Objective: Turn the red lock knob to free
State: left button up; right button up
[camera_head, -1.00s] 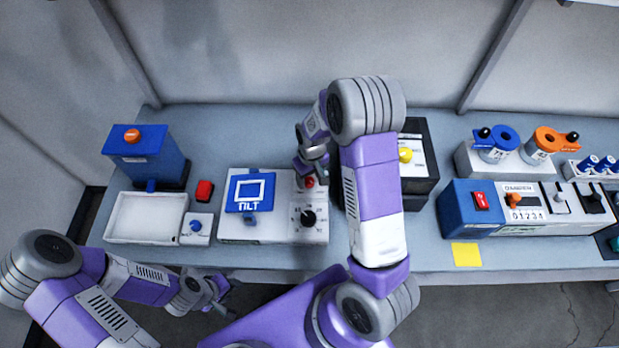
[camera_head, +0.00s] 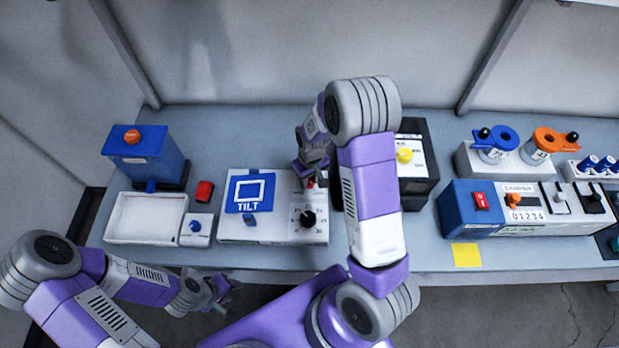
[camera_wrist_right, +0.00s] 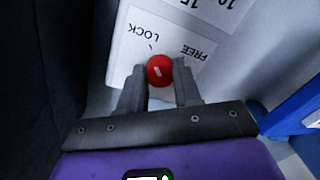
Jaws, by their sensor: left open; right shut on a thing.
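The red lock knob (camera_wrist_right: 160,70) shows in the right wrist view below the printed words LOCK and FREE. A pale mark is on its face; which word it points at is hard to tell. In the head view the knob (camera_head: 310,183) is mostly hidden by my right gripper (camera_head: 309,178). My right gripper (camera_wrist_right: 160,85) is shut on the knob, one finger on each side. The knob sits on a white panel unit (camera_head: 270,235) with a blue TILT plate (camera_head: 248,192) and a black dial (camera_head: 307,219). My left gripper (camera_head: 230,299) is open and empty, in front of the bench.
A white tray (camera_head: 145,238), a blue box (camera_head: 148,160) and a red block (camera_head: 204,191) stand left. A black box with a yellow knob (camera_head: 404,156) is close right of my right arm. A blue counter unit (camera_head: 460,222) stands further right.

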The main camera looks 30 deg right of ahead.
jog(key=m, duration=0.4)
jog(key=m+p, duration=0.1)
jog(key=m, duration=0.3)
jog(key=shift+r, duration=0.1)
jog(key=m+p, duration=0.2)
jog(key=m, duration=0.3)
jog(key=m+p, duration=0.1)
jog(key=m, duration=0.3)
jog(key=shift+a+m+p, duration=0.1)
jog(key=shift+m+p, duration=0.2)
jog(key=shift+p, duration=0.1)
dwell(0.4)
jog(key=o, duration=1)
jog(key=shift+o, duration=0.2)
